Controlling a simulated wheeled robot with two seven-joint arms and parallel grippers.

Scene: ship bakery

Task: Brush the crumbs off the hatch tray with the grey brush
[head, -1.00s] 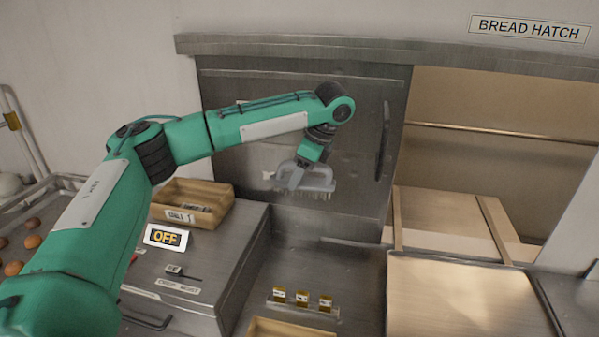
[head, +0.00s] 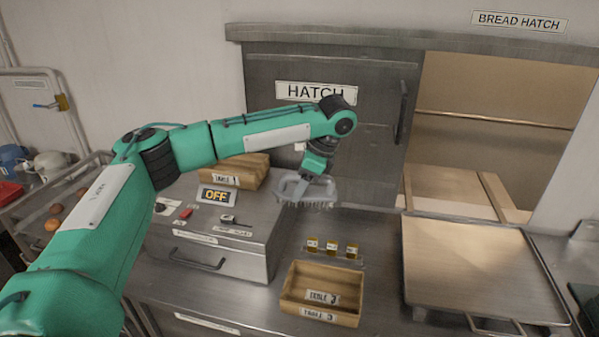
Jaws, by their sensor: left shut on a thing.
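My left gripper (head: 316,168) is shut on the grey brush (head: 292,189). It holds the brush bristles-down in the air, above the back of the counter and in front of the hatch door. A broad, shallow tray (head: 470,262) with a tan surface and metal rim lies on the right, in front of the open hatch. The brush is to the left of the tray and apart from it. Crumbs cannot be made out on the tray at this size. My right gripper is not in view.
A metal drawer unit (head: 215,258) bears an OFF display (head: 214,195) and a wooden box (head: 246,170). The hatch door (head: 372,165) covers the left side.

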